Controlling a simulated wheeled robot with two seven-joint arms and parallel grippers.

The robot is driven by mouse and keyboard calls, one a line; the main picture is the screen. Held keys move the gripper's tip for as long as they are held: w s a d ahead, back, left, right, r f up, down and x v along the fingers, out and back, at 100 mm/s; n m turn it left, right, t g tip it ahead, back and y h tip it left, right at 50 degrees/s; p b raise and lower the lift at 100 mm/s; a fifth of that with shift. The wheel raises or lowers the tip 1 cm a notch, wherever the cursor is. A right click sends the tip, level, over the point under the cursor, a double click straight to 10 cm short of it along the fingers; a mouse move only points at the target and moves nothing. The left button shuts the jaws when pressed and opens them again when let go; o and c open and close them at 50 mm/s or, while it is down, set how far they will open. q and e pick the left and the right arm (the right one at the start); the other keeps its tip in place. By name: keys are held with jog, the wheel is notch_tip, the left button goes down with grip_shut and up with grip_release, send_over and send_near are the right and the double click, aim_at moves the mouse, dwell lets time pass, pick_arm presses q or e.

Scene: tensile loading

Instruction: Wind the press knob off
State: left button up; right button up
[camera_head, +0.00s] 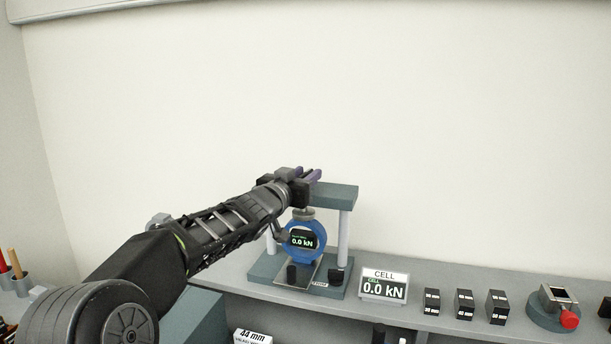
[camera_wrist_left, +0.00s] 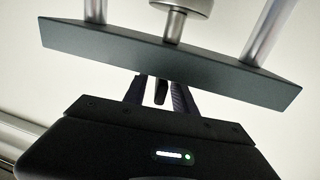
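The press (camera_head: 330,193) stands on the grey bench, with a dark crosshead on two pale pillars. A blue ring gauge (camera_head: 319,229) sits under the crosshead and reads 0.0 kN. My left gripper (camera_head: 312,175) is at the top of the press, above the crosshead's left part. The knob is not clearly visible in the head view, where the gripper covers that area. My right gripper is not in view.
A CELL display (camera_head: 384,287) reading 0.0 kN stands right of the press. Several black blocks (camera_head: 464,304) and a round fixture with a red knob (camera_head: 569,320) lie farther right. A 44 mm label (camera_head: 254,337) is at the lower front. The wall rises behind the bench.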

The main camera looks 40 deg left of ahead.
pick_arm(q)
jog(key=shift+c, duration=0.4)
grip_shut()
